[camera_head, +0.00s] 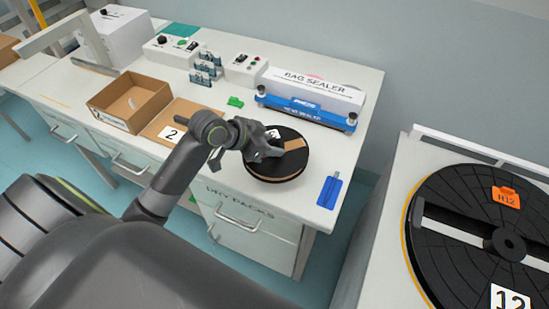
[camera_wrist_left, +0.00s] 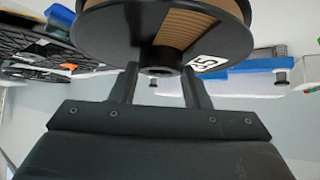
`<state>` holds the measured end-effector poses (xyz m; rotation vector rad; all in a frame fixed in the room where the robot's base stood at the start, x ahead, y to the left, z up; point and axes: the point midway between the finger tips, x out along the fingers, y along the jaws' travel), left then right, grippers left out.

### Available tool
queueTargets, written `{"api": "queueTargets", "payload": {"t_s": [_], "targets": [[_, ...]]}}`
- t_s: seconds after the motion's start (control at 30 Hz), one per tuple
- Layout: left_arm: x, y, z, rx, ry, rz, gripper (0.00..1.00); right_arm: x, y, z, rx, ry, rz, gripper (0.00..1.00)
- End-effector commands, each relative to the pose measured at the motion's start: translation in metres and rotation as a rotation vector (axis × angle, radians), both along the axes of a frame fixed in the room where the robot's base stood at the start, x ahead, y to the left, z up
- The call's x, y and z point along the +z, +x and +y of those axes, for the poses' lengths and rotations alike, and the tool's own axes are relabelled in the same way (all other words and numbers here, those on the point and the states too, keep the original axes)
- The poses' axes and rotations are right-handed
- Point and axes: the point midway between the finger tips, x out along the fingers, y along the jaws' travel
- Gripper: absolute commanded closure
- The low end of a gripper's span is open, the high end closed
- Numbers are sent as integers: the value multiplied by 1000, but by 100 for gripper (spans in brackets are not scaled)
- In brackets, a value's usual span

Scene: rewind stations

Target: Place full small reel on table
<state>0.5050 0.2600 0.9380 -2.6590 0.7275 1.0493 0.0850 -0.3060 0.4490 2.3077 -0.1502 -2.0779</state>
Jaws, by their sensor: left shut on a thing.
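The small reel (camera_head: 291,163) is a black disc with a brown wound band showing through a gap and a white label. In the head view it is at the front right part of the white table (camera_head: 340,140). My left gripper (camera_head: 272,152) is at the reel's left side, shut on it. In the left wrist view the two fingers (camera_wrist_left: 160,85) close around the reel's central hub, and the reel (camera_wrist_left: 120,35) fills the top. I cannot tell whether the reel touches the table. My right gripper is not in view.
A blue bag sealer (camera_head: 306,107) stands behind the reel. A blue tool (camera_head: 329,191) lies to the right near the table edge. An open cardboard box (camera_head: 130,100) and a number 2 card (camera_head: 172,133) are left. A large black turntable (camera_head: 470,240) stands at the right.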

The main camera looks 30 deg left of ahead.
Motion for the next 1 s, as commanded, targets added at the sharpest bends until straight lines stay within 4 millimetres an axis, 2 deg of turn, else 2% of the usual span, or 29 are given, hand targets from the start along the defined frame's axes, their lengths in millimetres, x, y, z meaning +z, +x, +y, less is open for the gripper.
{"api": "queueTargets", "payload": {"t_s": [0.43,0.8,0.83,1.0], "targets": [[-50,1,-1,1,-2,-3,98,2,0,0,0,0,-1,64],[-55,1,0,2,0,-6,98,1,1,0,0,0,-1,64],[-57,0,0,1,1,-2,56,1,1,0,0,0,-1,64],[-56,0,0,1,1,-2,36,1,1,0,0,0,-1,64]]}}
